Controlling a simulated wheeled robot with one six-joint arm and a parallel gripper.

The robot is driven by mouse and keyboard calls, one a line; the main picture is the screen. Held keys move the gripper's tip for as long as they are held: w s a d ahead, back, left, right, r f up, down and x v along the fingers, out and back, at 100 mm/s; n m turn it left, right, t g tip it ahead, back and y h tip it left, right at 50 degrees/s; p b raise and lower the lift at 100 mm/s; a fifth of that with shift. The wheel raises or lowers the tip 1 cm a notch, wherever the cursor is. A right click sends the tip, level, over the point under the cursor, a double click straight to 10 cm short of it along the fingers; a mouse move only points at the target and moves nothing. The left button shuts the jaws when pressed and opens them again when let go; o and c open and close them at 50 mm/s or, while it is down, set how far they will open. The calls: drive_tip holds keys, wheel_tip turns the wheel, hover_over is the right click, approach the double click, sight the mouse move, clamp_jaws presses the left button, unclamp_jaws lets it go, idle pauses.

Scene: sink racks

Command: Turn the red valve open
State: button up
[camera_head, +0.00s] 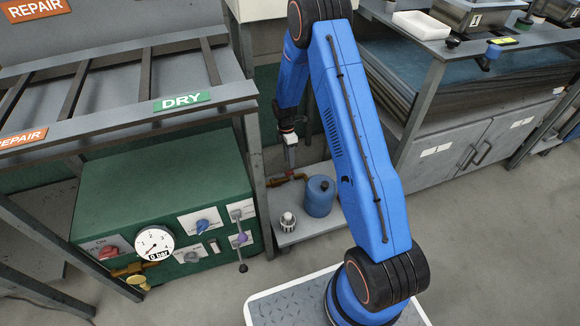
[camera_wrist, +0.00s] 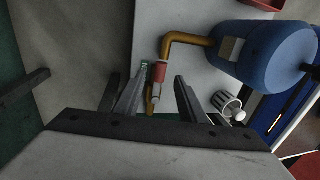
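The red valve (camera_wrist: 159,72) is a small red sleeve on a brass pipe (camera_wrist: 180,39), with a pale rod end below it. The pipe bends toward a blue tank (camera_wrist: 262,52). In the head view the brass pipe (camera_head: 292,177) and blue tank (camera_head: 319,197) stand on a low shelf. My gripper (camera_wrist: 158,80) is open, its two dark fingers apart on the left and right of the valve in the wrist picture. Whether either finger touches it, I cannot tell. In the head view my gripper (camera_head: 290,157) points down just above the pipe, partly blurred by its small size.
A white ribbed cap (camera_head: 288,221) stands on the shelf near the tank. A green cabinet (camera_head: 160,180) with a gauge (camera_head: 154,243) and knobs, including a red knob (camera_head: 108,252), is at left. A rack post (camera_head: 254,170) stands between cabinet and shelf.

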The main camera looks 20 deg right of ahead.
wheel_tip(320, 180, up, 11)
drive_tip(key=w, duration=0.2)
drive_tip(key=shift+w+r, duration=0.15)
idle(0.4)
drive_tip(key=s+r+m+t, duration=0.1)
drive_tip(key=s+r+m, duration=0.2)
drive_tip(key=s+r, duration=0.5)
drive_tip(key=s+r+m+t, duration=0.1)
drive_tip(key=s+r+m, duration=0.25)
drive_tip(key=r, duration=0.75)
drive_tip(key=s+r+m+t, duration=0.1)
drive_tip(key=s+r+m, duration=0.1)
drive_tip(key=s+r, duration=0.65)
drive_tip(key=s+r+m+t, duration=0.2)
drive_tip(key=s+m, duration=0.3)
drive_tip(key=s, duration=0.7)
drive_tip(key=s+a+r+m+t, duration=0.1)
drive_tip(key=s+r+m, duration=0.3)
drive_tip(key=s, duration=0.9)
drive_tip(key=shift+r+m+t, duration=0.35)
drive_tip(key=shift+r+t, duration=0.15)
drive_tip(key=shift+r, duration=0.15)
